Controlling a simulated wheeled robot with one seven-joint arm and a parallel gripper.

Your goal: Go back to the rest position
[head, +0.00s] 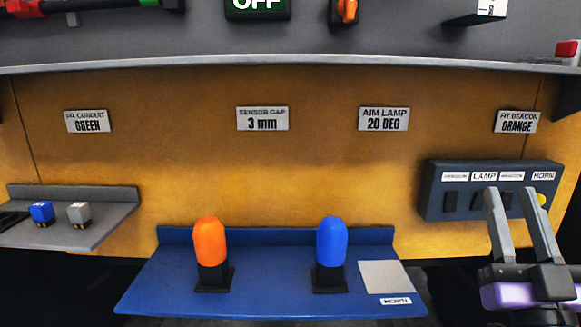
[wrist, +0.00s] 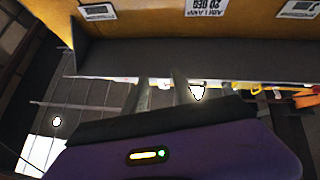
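My gripper (head: 511,192) is at the lower right of the head view, its two grey fingers pointing up and apart. Nothing shows between them. The fingers overlap the lower right of the dark switch box (head: 434,197) in the picture; I cannot tell how far apart they are in depth. In the wrist view the fingers (wrist: 161,82) rise over the dark purple gripper body, also apart and empty.
A blue shelf (head: 180,285) carries an orange beacon (head: 210,242), a blue beacon (head: 331,241) and a bare grey square (head: 385,277). A grey shelf (head: 110,208) at left holds blue and grey blocks.

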